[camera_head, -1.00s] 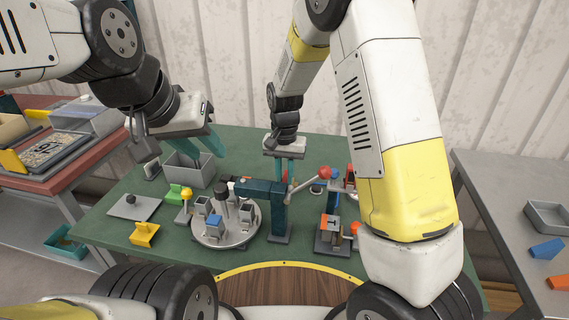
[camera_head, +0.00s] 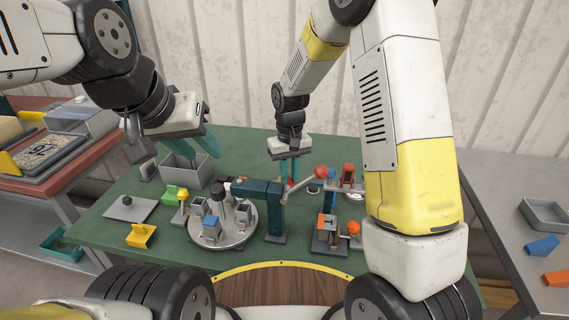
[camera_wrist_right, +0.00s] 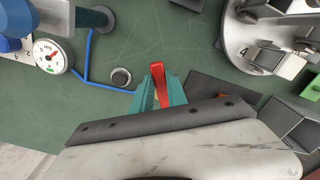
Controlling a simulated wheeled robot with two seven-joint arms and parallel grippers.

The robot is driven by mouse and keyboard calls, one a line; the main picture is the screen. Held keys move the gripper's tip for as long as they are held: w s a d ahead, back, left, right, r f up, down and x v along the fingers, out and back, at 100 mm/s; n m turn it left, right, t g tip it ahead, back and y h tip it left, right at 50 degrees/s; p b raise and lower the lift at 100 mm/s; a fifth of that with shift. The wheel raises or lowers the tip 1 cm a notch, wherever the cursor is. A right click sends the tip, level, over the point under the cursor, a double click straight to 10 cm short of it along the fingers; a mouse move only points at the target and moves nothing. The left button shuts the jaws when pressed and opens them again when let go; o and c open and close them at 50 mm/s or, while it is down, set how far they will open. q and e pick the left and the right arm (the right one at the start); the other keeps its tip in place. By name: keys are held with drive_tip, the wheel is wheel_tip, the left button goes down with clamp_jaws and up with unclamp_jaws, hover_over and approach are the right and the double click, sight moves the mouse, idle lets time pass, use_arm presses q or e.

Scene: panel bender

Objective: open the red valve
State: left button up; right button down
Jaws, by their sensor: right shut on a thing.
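The red valve's handle (camera_wrist_right: 157,82) shows in the right wrist view as a narrow red bar between the teal fingers of my right gripper (camera_wrist_right: 160,92). The fingers are shut on it. In the head view my right gripper (camera_head: 292,168) points down behind the teal post, and only a small red bit of the valve (camera_head: 291,183) shows; its base is hidden. My left gripper (camera_head: 190,146) is open and empty above the grey bin at the left of the green table, apart from the valve.
A gauge (camera_wrist_right: 50,57), a blue line (camera_wrist_right: 88,60) and a grey button (camera_wrist_right: 121,77) are near my right gripper. A grey bin (camera_head: 186,168) stands below my left gripper.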

drive_tip(key=n, duration=0.2)
drive_tip(key=w+d+n, duration=0.1)
drive_tip(key=n, duration=0.2)
drive_tip(key=shift+w+d+n, duration=0.15)
drive_tip(key=shift+d+n, duration=0.15)
drive_tip(key=shift+d, duration=0.1)
drive_tip(key=n, duration=0.2)
drive_tip(key=shift+w+d+n, duration=0.3)
drive_tip(key=shift+w, duration=0.05)
drive_tip(key=shift+w+d+n, duration=0.1)
drive_tip(key=shift+w+n, duration=0.25)
drive_tip(key=shift+n, duration=0.5)
drive_tip(key=shift+w+d+n, duration=0.1)
drive_tip(key=shift+w+n, duration=0.2)
drive_tip(key=shift+n, duration=0.55)
drive_tip(key=c, duration=1.3)
unclamp_jaws()
drive_tip(key=shift+r, duration=0.1)
wheel_tip(320, 180, up, 8)
drive_tip(key=shift+f, duration=0.2)
